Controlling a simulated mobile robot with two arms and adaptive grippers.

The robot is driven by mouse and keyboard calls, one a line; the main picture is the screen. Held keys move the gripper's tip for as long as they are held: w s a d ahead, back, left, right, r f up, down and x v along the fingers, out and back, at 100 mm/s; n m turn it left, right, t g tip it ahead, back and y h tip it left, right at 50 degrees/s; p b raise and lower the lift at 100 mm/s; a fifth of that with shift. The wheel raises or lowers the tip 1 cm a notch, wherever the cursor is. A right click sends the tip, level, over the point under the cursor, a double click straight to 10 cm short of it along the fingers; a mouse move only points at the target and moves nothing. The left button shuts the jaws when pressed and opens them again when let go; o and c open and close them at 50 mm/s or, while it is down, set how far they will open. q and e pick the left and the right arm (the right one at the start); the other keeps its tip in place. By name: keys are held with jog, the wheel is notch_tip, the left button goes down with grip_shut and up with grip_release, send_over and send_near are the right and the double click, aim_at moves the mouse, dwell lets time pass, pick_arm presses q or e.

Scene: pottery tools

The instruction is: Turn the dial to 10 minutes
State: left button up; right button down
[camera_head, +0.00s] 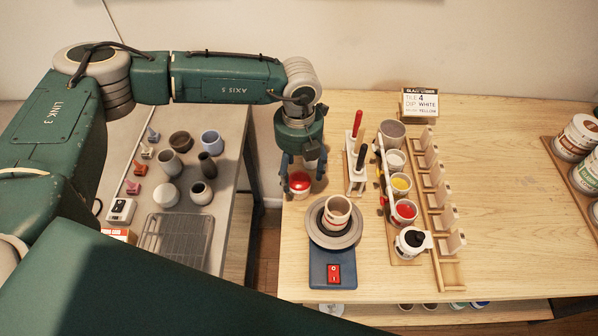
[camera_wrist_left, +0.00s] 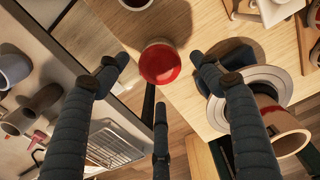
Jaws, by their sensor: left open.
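A small round item with a red top and pale side (camera_head: 299,183) stands at the left edge of the wooden table. It may be the timer dial; no numbers or pointer can be read on it. It also shows in the left wrist view (camera_wrist_left: 160,64), between the spread fingers. My left gripper (camera_head: 302,168) points down just above it, fingers apart and empty. I cannot tell whether any finger touches it. My right gripper is not in view.
A pottery wheel (camera_head: 335,228) with a cup on it stands close in front. A tool holder (camera_head: 356,168) stands close to the right, and glaze cups (camera_head: 401,184) beyond it. A gap separates the grey table (camera_head: 228,180) with pots and a wire rack.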

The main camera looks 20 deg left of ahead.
aim_at(299, 179)
pick_arm(q)
jog(key=shift+d+f+p, duration=0.2)
jog(key=shift+f+p, duration=0.1)
jog(key=shift+f, duration=0.8)
jog(key=shift+a+f, duration=0.15)
jog(key=shift+f, duration=0.3)
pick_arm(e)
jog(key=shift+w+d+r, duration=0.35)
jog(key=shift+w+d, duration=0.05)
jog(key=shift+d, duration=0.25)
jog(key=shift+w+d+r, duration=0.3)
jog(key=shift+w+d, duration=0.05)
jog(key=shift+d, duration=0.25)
pick_arm(q)
jog(key=shift+c, duration=0.5)
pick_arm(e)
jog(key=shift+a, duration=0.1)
